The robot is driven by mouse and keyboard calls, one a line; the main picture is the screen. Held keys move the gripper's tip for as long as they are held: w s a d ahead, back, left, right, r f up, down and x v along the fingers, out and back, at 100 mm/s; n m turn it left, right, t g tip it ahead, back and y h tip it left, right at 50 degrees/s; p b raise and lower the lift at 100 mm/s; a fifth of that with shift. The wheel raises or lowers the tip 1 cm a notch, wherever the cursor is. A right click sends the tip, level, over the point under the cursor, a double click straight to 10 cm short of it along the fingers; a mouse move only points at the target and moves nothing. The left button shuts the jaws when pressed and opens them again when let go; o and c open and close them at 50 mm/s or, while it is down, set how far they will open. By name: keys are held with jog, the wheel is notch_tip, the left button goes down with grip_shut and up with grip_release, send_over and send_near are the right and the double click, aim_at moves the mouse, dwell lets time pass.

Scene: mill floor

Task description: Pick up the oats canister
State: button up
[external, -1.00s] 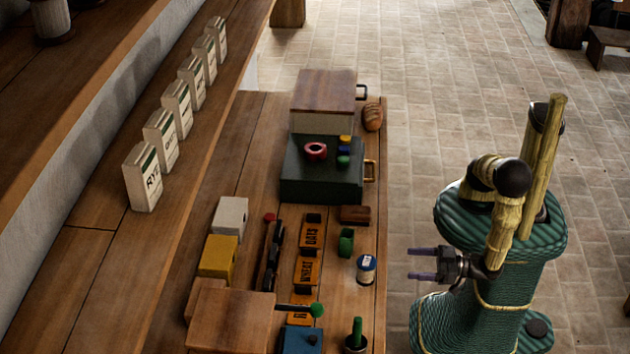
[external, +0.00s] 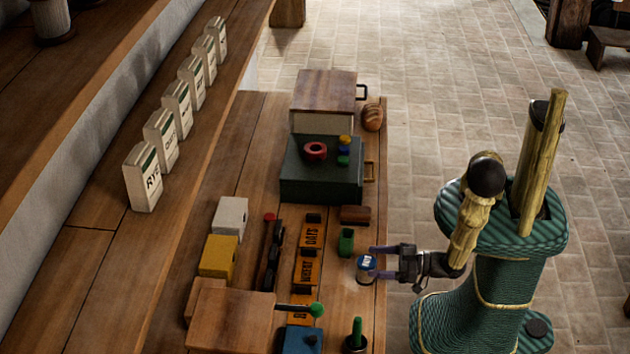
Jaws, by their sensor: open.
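A small white canister with a blue top (external: 366,266) stands upright near the right edge of the wooden table. Its markings are too small to read surely; it is the only canister of this kind I see. My gripper (external: 377,262) comes in from the right, level, with its two purple fingers open. The fingertips reach the right side of the canister, one towards the far side and one towards the near side. I cannot tell whether they touch it. An orange label board reading OATS (external: 311,235) lies to the left of the canister.
A green block (external: 346,243) and a brown block (external: 355,215) sit just beyond the canister. A green-topped peg (external: 356,335) stands nearer. A dark green box (external: 320,185) and a loaf (external: 372,117) are farther back. Open tiled floor lies right of the table.

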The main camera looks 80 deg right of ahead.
aim_at(360, 261)
jog(key=w+p, duration=0.1)
jog(key=w, duration=0.4)
jog(key=shift+w+f, duration=0.1)
jog(key=shift+f, duration=0.05)
jog(key=c, duration=1.2)
